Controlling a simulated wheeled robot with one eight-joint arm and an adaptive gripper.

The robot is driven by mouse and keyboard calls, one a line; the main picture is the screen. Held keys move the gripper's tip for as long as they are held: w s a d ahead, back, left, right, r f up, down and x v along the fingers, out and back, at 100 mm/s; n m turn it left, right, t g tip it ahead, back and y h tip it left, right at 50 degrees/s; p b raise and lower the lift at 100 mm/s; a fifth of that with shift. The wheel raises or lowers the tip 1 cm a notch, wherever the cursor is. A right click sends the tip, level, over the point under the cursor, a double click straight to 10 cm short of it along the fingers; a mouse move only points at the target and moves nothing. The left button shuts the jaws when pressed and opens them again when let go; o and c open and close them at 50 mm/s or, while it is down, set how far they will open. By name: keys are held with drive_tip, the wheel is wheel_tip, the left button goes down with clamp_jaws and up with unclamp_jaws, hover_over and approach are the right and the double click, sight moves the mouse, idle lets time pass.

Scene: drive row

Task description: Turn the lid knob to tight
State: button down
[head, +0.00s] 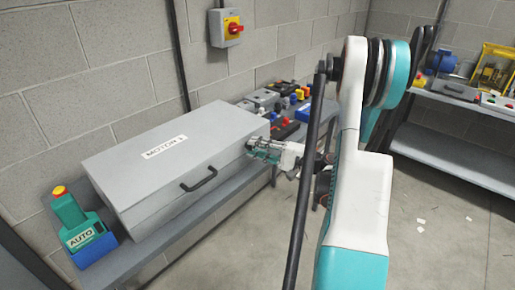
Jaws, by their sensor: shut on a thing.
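A grey metal box (170,140) with a lid and a "MOTOR 1" label lies on the bench along the wall. A dark handle (199,180) is on its front face. My gripper (255,148) is at the right end of the box and is shut on the lid knob there. The fingers cover the knob, so its turn position cannot be seen. My white and teal arm stands right of the box and hides part of the bench.
A green pendant marked AUTO (78,230) with a yellow and red button stands left of the box. Several small parts (285,105) lie behind it on the bench. A red and yellow wall switch (226,27) is above. Open floor (440,220) lies to the right.

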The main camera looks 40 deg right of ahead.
idle(0.4)
drive_tip(key=c, duration=1.3)
unclamp_jaws()
drive_tip(key=shift+c, duration=0.2)
drive_tip(key=shift+s+d, duration=0.1)
drive_tip(key=v, duration=1.2)
drive_tip(key=shift+f, duration=0.15)
